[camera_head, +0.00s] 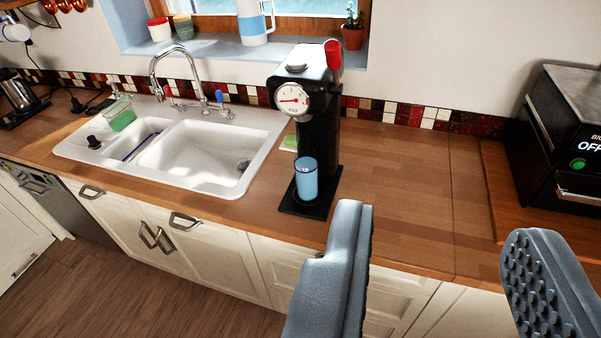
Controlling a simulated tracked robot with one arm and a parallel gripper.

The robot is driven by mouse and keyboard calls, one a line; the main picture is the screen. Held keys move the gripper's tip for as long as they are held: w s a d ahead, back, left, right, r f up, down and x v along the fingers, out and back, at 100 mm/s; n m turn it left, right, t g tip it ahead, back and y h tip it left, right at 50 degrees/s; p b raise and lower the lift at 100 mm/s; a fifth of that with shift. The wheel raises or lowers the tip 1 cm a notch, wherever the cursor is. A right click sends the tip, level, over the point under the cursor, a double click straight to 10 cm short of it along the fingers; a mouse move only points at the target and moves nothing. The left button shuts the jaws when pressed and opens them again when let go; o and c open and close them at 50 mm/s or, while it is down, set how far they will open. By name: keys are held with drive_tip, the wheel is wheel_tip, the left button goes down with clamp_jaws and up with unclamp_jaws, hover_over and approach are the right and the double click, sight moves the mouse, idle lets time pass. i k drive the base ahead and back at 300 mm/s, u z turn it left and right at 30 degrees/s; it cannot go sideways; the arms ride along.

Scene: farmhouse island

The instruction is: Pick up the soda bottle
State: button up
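A black machine (323,130) with a round white dial and a red knob stands on the wooden counter, right of the sink. A blue cylinder (306,182), perhaps the soda bottle, stands upright on the machine's black base. It looks like a short bottle or a cup; I cannot tell which. My gripper (441,222) is open, with its two grey fingers wide apart at the lower right. I see nothing between them. The fingers appear in front of the counter edge, right of and below the blue cylinder, apart from it.
A white sink (190,150) with a chrome faucet (180,75) lies left of the machine. A black toaster-like appliance (570,130) stands at the far right. The counter (400,180) between is clear. A white-blue jug (252,22) and a potted plant (353,35) stand on the windowsill.

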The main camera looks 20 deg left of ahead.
sight(306, 157)
drive_tip(key=u, duration=0.05)
drive_tip(key=i, duration=1)
drive_tip(key=z, duration=0.1)
